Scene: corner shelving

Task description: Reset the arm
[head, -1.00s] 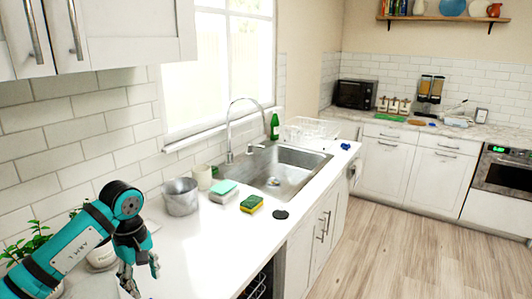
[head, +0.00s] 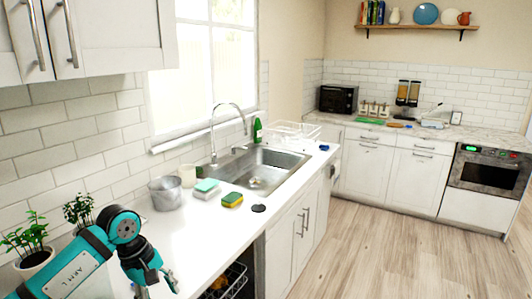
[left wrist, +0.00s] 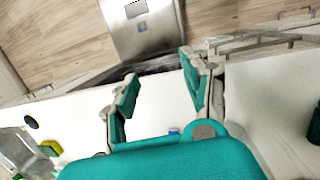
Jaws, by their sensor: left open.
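My left arm comes in from the lower left of the head view, over the near end of the white counter (head: 190,235). Its left gripper (head: 155,288) hangs at the bottom edge of that view, partly cut off. In the left wrist view the left gripper (left wrist: 160,66) has its two teal-and-grey fingers spread apart. Nothing is between them. A small blue item (left wrist: 173,131) lies on the white surface behind the fingers. My right gripper is in neither view.
A metal pot (head: 166,194), a teal-topped block (head: 206,188), a sponge (head: 232,199) and a black disc (head: 258,208) stand along the counter before the sink (head: 262,172). Potted plants (head: 28,245) are at left. A wire rack (head: 232,278) shows below the counter. The floor (head: 350,250) is clear.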

